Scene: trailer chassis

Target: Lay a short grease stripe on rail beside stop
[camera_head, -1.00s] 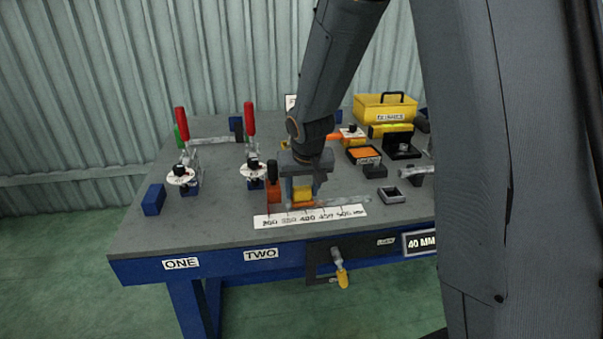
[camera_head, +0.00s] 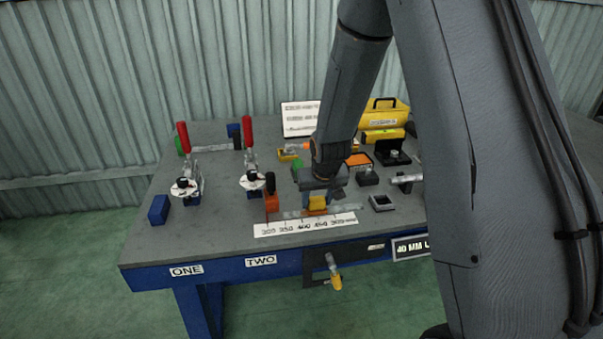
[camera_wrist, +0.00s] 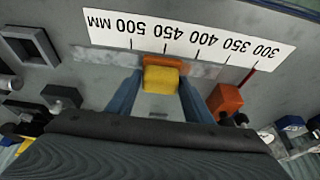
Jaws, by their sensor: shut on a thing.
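The rail (camera_wrist: 102,58) is a thin metal strip along the bench front, beside a white scale (camera_head: 270,231) marked 300 to 500 mm. The orange stop (camera_head: 271,203) with a black upper part stands at the rail's low-number end; it also shows in the wrist view (camera_wrist: 228,98). My gripper (camera_wrist: 160,86) is shut on a yellow block (camera_wrist: 162,76) with an orange lower part (camera_wrist: 156,60). This tool is over the rail near the 450 mark, apart from the stop. Whether it touches the rail is unclear. Pale patches show on the rail; I cannot tell whether they are grease.
Two clamps with red handles (camera_head: 184,137) (camera_head: 249,132) and a blue block (camera_head: 159,209) stand left of the stop. A yellow case (camera_head: 383,115), an orange-topped tray (camera_head: 358,160) and a square dark frame (camera_head: 381,203) are on the right.

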